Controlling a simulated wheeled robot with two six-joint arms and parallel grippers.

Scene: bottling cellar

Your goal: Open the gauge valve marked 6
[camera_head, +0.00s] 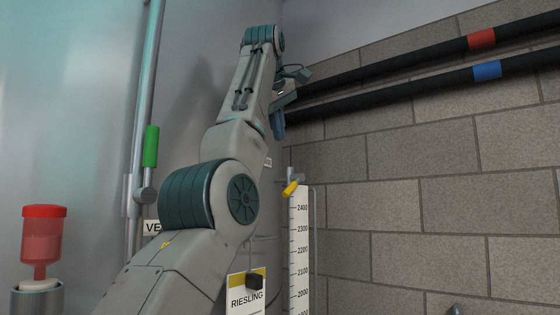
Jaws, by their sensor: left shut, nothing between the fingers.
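A small valve with a yellow lever (291,187) sits at the top of the level gauge, just above the white scale (299,245). The lever is tilted. No number 6 is readable on it; a small white tag (268,162) to its left is too small to read. My left arm rises from the bottom and bends over at the top. My left gripper (279,124) is partly hidden behind the arm, above the yellow lever and apart from it in the picture. It looks shut and empty. My right gripper is out of view.
A vertical pipe with a green handle (151,146) stands left of my arm. A red-capped container (41,240) is at the lower left. A RIESLING sign (245,296) hangs below my arm. Dark pipes (410,67) cross the block wall (440,155) at right.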

